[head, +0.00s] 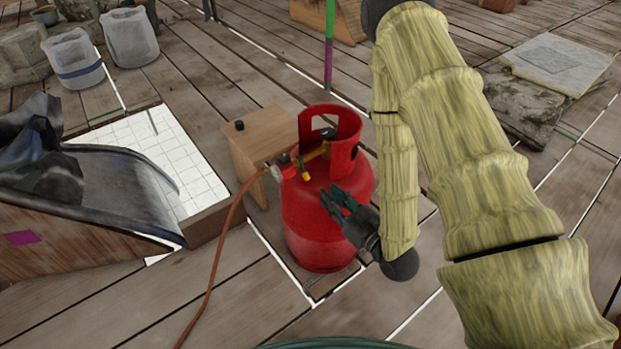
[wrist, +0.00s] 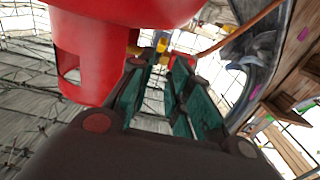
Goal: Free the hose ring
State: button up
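A red gas cylinder (head: 322,222) stands upright on the plank deck. A brass valve (head: 318,153) shows inside its collar, with a yellow piece (head: 306,175) below. An orange hose (head: 220,262) runs from a grey and red fitting (head: 279,172) at the valve's left end. I cannot make out a separate hose ring there. My gripper (head: 335,201) is in front of the cylinder's upper body, below and right of the fitting. In the wrist view, its teal-padded fingers (wrist: 160,82) are apart and empty; yellow parts (wrist: 162,45) and the hose (wrist: 240,33) show beyond them.
A small wooden stool (head: 262,135) stands close behind the cylinder. A white gridded tray (head: 185,165) with dark sheeting (head: 95,185) lies left. Grey buckets (head: 78,60) are at the back left. Bare deck (head: 250,310) lies in front.

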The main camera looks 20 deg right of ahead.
aim_at(306, 173)
jog(key=shift+b+x, duration=1.1)
jog(key=shift+x, duration=3.65)
jog(key=shift+c, duration=0.2)
grip_shut()
